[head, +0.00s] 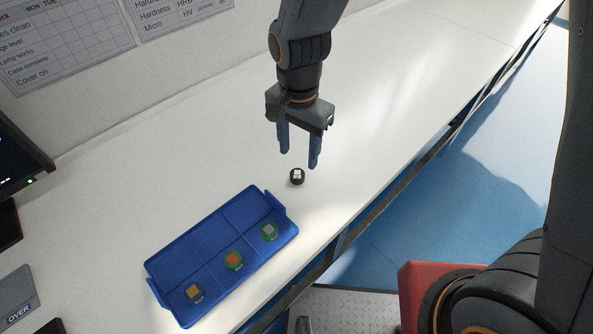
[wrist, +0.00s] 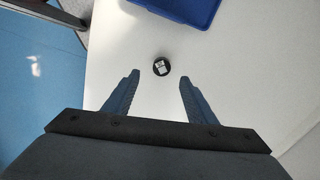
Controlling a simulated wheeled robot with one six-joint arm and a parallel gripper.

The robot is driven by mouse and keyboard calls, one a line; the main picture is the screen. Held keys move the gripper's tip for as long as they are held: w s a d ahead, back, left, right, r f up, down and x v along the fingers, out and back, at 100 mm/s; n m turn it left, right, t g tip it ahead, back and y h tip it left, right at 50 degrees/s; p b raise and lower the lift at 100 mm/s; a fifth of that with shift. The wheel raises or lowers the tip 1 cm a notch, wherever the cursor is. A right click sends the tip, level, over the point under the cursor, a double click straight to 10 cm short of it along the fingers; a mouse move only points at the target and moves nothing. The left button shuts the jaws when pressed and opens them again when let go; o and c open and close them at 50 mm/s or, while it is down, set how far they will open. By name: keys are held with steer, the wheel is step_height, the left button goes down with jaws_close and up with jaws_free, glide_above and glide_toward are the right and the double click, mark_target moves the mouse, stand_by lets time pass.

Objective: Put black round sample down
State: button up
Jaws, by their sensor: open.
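The black round sample (head: 297,177) lies on the white bench, with a small light square on its top. It also shows in the wrist view (wrist: 161,66), just beyond the fingertips and between their lines. My gripper (head: 299,162) is open and empty, its two blue fingers pointing down above and behind the sample. In the wrist view, the fingers (wrist: 159,77) are spread apart with clear space between them. The sample looks apart from both fingers.
A blue compartment tray (head: 185,245) stands left of the sample, holding green-rimmed round samples (head: 269,231) (head: 233,260) and another with a yellow square (head: 194,292). The white bench (head: 400,80) is clear behind and to the right. Its front edge drops to blue floor.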

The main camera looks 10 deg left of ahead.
mark_target(297, 173)
steer(key=shift+w+a+f+p, duration=0.1)
steer(key=shift+f+p, duration=0.35)
steer(key=shift+f, duration=1.5)
steer(key=shift+w+a+f+p, duration=0.1)
steer(key=shift+f+p, duration=0.3)
steer(key=shift+f, duration=1.55)
steer(key=c, duration=1.2)
steer(key=shift+c, duration=0.2)
